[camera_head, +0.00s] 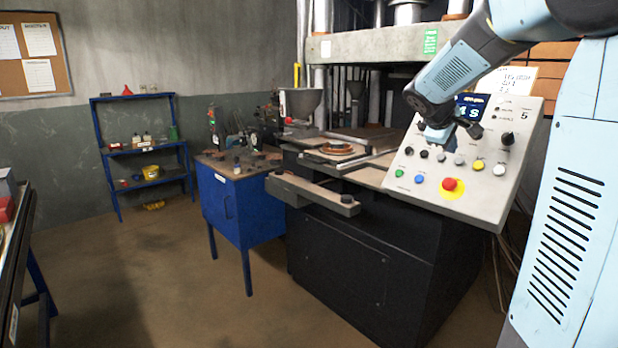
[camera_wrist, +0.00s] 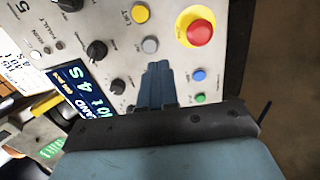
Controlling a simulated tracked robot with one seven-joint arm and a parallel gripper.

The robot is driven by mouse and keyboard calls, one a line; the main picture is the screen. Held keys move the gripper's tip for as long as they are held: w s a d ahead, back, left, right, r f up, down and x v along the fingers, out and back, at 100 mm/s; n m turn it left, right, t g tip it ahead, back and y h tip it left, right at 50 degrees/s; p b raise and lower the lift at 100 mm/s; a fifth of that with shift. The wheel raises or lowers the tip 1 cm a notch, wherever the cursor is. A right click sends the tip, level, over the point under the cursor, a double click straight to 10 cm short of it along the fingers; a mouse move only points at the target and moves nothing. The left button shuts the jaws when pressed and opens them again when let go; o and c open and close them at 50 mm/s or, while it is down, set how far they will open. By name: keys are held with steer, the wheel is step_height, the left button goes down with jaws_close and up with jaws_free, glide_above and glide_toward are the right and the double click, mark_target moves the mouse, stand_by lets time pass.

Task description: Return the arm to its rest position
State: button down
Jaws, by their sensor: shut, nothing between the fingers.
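My arm reaches in from the upper right of the head view. My gripper (camera_head: 452,133) is in front of the sloped control panel (camera_head: 470,196), over its upper part below the small display (camera_head: 472,102). In the wrist view my gripper (camera_wrist: 157,66) has its fingers together and empty, pointing at the panel face. The panel's red button (camera_wrist: 200,33) on its yellow ring lies beside the fingertips there, with a grey button (camera_wrist: 150,45) close by. I cannot tell whether the fingertips touch the panel.
The panel belongs to a large press with a dark cabinet (camera_head: 345,255). A horizontal bar (camera_head: 310,192) juts out at its front. A blue workbench (camera_head: 225,200) stands left of it, and a blue shelf (camera_head: 140,155) at the back wall.

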steer(key=s+a+f+m+y, duration=0.2)
steer(key=s+a, duration=0.4)
steer(key=s, duration=0.4)
steer(key=s+a+f+m+y, duration=0.2)
steer(key=s+a, duration=0.4)
steer(key=s, duration=0.4)
steer(key=s+a+f+m+y, duration=0.3)
steer(key=s+a, duration=0.2)
steer(key=s, duration=0.5)
steer(key=shift+s+a+f+y, duration=0.25)
steer(key=shift+a+f+y, duration=0.05)
steer(key=shift+a, duration=0.1)
